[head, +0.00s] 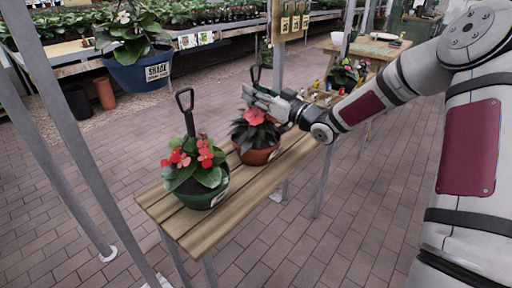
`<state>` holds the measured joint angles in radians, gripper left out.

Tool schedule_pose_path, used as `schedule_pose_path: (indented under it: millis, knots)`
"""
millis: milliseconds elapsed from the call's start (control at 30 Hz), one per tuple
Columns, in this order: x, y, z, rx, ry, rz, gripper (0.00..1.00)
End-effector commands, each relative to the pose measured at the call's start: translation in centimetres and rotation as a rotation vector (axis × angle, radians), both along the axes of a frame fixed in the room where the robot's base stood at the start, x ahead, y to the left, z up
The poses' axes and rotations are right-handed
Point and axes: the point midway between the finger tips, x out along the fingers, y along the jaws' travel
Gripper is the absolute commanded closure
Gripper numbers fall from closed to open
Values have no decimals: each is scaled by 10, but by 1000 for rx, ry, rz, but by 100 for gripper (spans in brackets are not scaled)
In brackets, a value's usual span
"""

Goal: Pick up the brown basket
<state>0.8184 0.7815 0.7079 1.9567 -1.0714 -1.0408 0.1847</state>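The brown basket (258,156) stands on a slatted wooden bench. It holds a plant with dark leaves and a coral-red flower, and the top of a black handle shows above it. My gripper (257,97) reaches in from the right, just above the flower and at the height of the handle. It overlaps the handle's lower part in the head view. I cannot tell whether the fingers touch the handle or how far apart they are.
A green basket (204,193) with red flowers and an upright black handle stands nearer on the same bench (215,228). A blue hanging basket (139,72) is at the upper left. Metal posts stand at the left and behind. The brick floor at lower right is clear.

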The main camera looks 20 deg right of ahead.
Motion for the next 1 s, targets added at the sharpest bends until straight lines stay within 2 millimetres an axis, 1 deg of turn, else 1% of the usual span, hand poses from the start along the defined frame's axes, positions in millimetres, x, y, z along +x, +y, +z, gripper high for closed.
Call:
schedule_pose_path:
  millis: [33, 67, 100, 167, 667, 767, 933, 1000]
  knots:
    - [0, 0, 0, 0, 0, 0, 72]
    - [0, 0, 0, 0, 0, 0, 79]
    - [0, 0, 0, 0, 0, 0, 88]
    - [0, 0, 0, 0, 0, 0, 100]
    - [0, 0, 4, 1, -7, 1, 100]
    - [0, 0, 8, 1, -7, 1, 100]
    - [0, 0, 24, -2, -9, 1, 100]
    - [0, 0, 27, 0, -7, 1, 100]
